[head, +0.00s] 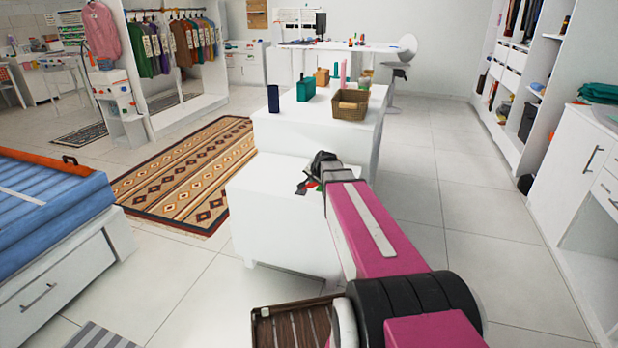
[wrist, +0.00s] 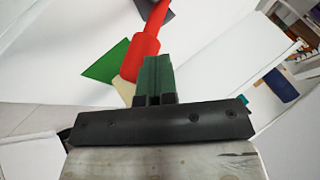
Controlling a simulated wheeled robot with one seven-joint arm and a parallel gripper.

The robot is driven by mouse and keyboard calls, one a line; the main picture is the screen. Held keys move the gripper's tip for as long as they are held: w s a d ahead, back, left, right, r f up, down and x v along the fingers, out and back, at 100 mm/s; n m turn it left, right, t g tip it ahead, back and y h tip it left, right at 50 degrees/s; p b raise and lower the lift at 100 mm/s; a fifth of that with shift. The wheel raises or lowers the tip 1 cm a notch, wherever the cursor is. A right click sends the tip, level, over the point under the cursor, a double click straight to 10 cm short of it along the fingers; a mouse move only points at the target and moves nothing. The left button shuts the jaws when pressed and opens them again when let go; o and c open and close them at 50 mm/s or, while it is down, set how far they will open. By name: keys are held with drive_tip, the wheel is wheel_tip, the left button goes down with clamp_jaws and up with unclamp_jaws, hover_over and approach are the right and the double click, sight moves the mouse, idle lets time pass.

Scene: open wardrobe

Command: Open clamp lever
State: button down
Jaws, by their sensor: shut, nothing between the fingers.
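The red lever (wrist: 142,57) shows in the wrist view. It has a broad red grip near my fingertips and a thin red stem running up to a dark grey piece (wrist: 154,9). My gripper (wrist: 157,62) is shut, with its green fingers together and nothing between them. The fingertips overlap the right side of the red grip in the picture; I cannot tell if they touch it. A flat green piece (wrist: 107,62) and a pale piece (wrist: 125,90) lie left of it. In the head view, my gripper (head: 318,180) is over the low white cabinet, and its fingers are small and partly hidden.
The low white cabinet (head: 275,225) stands before a longer white counter (head: 290,125) with a wicker basket (head: 350,104), a green container (head: 306,89) and a dark blue cup (head: 273,98). A blue bed (head: 45,210) is at left. The tiled floor at right is clear.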

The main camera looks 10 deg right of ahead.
drive_tip(key=shift+s+d+f, duration=0.45)
drive_tip(key=shift+d+f, duration=0.3)
drive_tip(key=shift+f, duration=0.1)
idle(0.3)
drive_tip(key=v, duration=1.2)
drive_tip(key=shift+w+a+r, duration=0.2)
drive_tip(key=shift+r, duration=0.35)
drive_tip(key=s+a+f+n+g+h, duration=0.1)
drive_tip(key=s+a+f+n+g, duration=0.3)
drive_tip(key=s+f, duration=0.4)
drive_tip(key=s+a+f+n+g+h, duration=0.1)
drive_tip(key=s+a+f+n+g, duration=0.2)
drive_tip(key=s+f, duration=0.6)
drive_tip(key=shift+s+a+n+g, duration=0.4)
drive_tip(key=shift+s+a, duration=0.6)
drive_tip(key=shift+a, duration=0.05)
